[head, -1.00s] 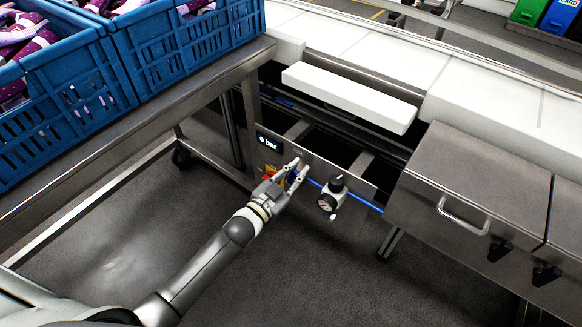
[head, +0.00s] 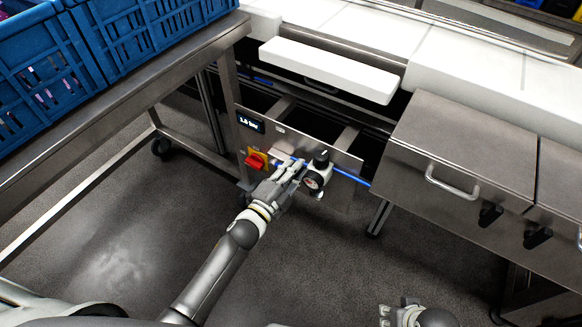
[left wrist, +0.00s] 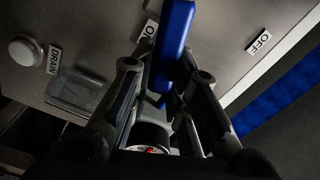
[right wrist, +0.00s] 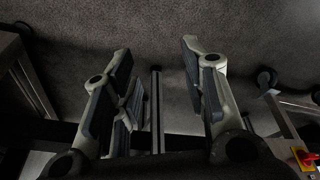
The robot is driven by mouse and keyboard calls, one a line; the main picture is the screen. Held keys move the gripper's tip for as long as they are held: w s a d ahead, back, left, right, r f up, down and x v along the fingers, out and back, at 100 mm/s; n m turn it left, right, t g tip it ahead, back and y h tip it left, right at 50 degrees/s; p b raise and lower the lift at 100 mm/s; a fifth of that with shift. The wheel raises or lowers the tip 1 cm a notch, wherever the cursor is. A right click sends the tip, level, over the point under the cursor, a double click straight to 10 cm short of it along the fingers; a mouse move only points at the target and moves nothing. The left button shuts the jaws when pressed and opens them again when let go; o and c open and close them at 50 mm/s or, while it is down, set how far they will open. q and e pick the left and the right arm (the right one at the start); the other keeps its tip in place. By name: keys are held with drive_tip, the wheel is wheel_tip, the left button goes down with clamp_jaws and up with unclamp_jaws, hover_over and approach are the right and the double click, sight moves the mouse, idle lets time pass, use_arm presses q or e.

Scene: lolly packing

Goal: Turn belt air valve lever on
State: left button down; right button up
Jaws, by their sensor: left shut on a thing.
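My left gripper (head: 296,165) is at the steel valve panel (head: 342,165), just left of the pressure regulator (head: 314,180). In the left wrist view the blue lever (left wrist: 175,42) stands between its fingers (left wrist: 168,95), which are shut on it. The lever lies beside the ON label (left wrist: 149,29), away from the OFF label (left wrist: 258,42). The digital display (head: 250,124) reads a bar value starting with 1. My right gripper (head: 400,308) is low at the bottom edge. The right wrist view shows its fingers (right wrist: 157,85) apart and empty.
A red and yellow switch (head: 256,161) sits left of the lever. A blue hose (head: 352,178) runs right from the regulator. Steel cabinets (head: 455,150) stand to the right, a table with blue crates (head: 150,38) to the left. The floor below is clear.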

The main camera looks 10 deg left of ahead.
use_arm(q)
drive_tip(key=m, duration=0.1)
drive_tip(key=f+m+b, duration=0.2)
drive_tip(key=shift+s+d+f+m, duration=0.1)
drive_tip(key=shift+d+f+m, duration=0.15)
drive_tip(key=shift+m, duration=0.15)
use_arm(e)
drive_tip(key=v, duration=0.7)
drive_tip(key=shift+r, duration=0.3)
use_arm(q)
drive_tip(key=shift+b, duration=0.3)
use_arm(e)
drive_tip(key=shift+w+d+f, duration=0.1)
drive_tip(key=shift+d, duration=0.05)
use_arm(q)
drive_tip(key=c, duration=1.4)
unclamp_jaws()
drive_tip(key=shift+o, duration=0.2)
drive_tip(key=shift+s+a, duration=0.1)
drive_tip(key=v, duration=1.1)
drive_tip(key=shift+s, duration=0.4)
drive_tip(key=shift+a, duration=0.2)
